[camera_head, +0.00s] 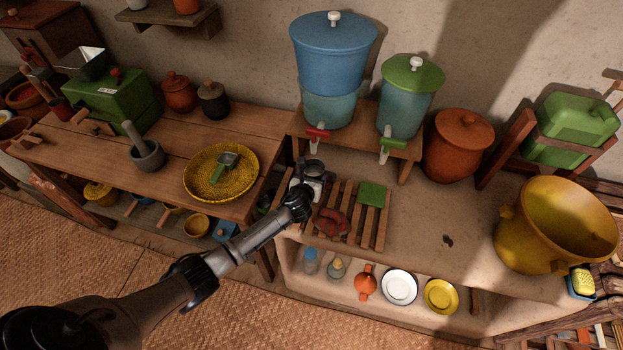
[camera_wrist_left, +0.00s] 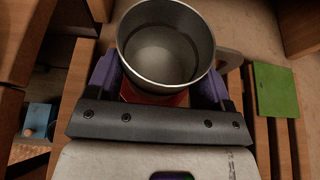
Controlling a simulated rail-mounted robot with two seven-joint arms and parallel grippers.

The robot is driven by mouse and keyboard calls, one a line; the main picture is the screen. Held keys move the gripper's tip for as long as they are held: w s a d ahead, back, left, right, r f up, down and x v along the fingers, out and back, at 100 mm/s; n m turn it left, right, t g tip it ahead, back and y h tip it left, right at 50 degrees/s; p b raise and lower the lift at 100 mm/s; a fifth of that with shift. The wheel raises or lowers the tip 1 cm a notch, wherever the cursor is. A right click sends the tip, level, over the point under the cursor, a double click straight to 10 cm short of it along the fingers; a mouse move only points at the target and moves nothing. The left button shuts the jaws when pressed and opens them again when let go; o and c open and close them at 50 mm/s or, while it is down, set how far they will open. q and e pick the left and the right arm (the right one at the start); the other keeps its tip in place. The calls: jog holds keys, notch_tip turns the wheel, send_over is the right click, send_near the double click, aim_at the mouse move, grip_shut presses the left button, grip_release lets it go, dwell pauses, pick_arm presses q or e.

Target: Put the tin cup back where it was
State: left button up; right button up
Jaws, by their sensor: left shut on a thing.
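The tin cup (camera_wrist_left: 165,45) is a grey metal mug with its handle to the right in the left wrist view. It sits upright between the purple fingers of my left gripper (camera_wrist_left: 160,88), which is shut on it. A red flat patch (camera_wrist_left: 155,98) shows just below the cup; I cannot tell whether the cup touches it. In the head view the cup (camera_head: 313,168) is small and dark, at the left end of the slatted wooden rack (camera_head: 350,212), below the blue dispenser. My left gripper (camera_head: 308,183) partly hides it. My right gripper is out of view.
A green square (camera_head: 372,195) and a dark red item (camera_head: 331,222) lie on the rack. The blue dispenser (camera_head: 333,60) and the green-lidded dispenser (camera_head: 408,95), with taps, stand on a low bench behind. The clay ledge (camera_head: 425,225) right of the rack is mostly clear.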

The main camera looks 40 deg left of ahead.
pick_arm(q)
jog(key=shift+f, duration=0.15)
jog(key=o, duration=1)
jog(key=shift+s+d+r, duration=0.1)
jog(key=shift+s+r, duration=0.05)
jog(key=shift+r, duration=0.15)
jog(key=p+v, duration=0.3)
jog(key=v, duration=0.7)
jog(key=shift+s+d+r+p, duration=0.1)
jog(key=shift+s+p, duration=0.1)
jog(key=shift+p, duration=0.2)
jog(key=shift+s+d+r, duration=0.15)
jog(key=shift+s+d, duration=0.05)
jog(key=shift+s, duration=0.25)
jog(key=s+d+n+g+h, duration=0.1)
jog(key=s+d+n+g, duration=0.2)
jog(key=s+n, duration=0.6)
jog(key=s+d+r+n+g+h, duration=0.1)
jog(key=s+d+n, duration=0.4)
jog(key=s+n, duration=0.5)
jog(key=s+d+r+n+g+h, duration=0.1)
jog(key=s+d+n+g+h, duration=0.2)
jog(key=s+n, duration=0.7)
jog(key=shift+s+d+r+g, duration=0.1)
jog(key=shift+s+d+g, duration=0.8)
jog(key=shift+s+d, duration=0.05)
